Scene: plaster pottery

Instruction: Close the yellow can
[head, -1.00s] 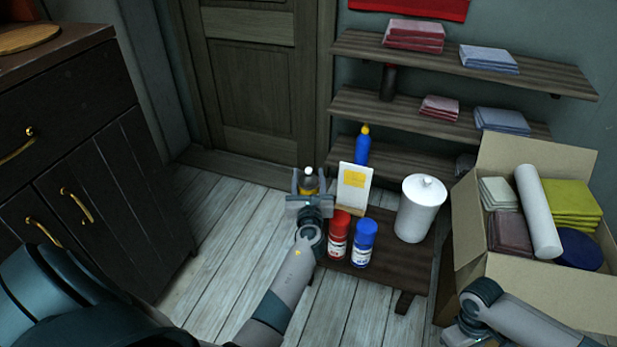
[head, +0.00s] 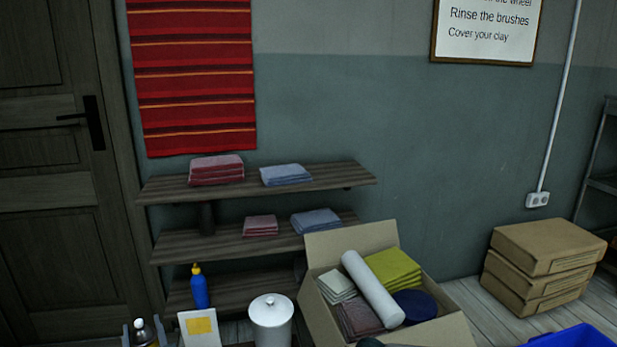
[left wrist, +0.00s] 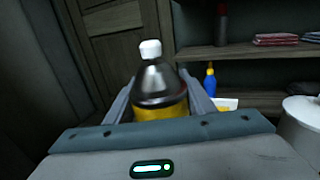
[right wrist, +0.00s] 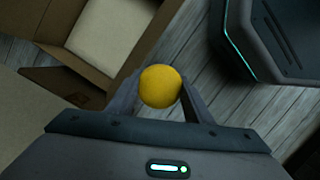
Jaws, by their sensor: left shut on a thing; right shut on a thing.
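My left gripper (left wrist: 160,108) is shut on a bottle (left wrist: 161,85) with a white cap, a dark clear upper part and a yellow band. The bottle stands upright between the fingers; its top also shows at the bottom edge of the head view (head: 141,330). My right gripper (right wrist: 160,100) is shut on a round yellow thing (right wrist: 160,87), held above the floor. I cannot tell whether it is a lid or a ball. The right gripper's fingers do not show in the head view. I cannot make out a yellow can in any view.
A white lidded canister (head: 271,322), a card stand (head: 200,328) and a blue bottle with yellow top (head: 200,290) are near the bottle. An open cardboard box (head: 450,330) holds cloths and a white roll. A blue bin (head: 572,338) and stacked boxes (head: 545,265) lie right.

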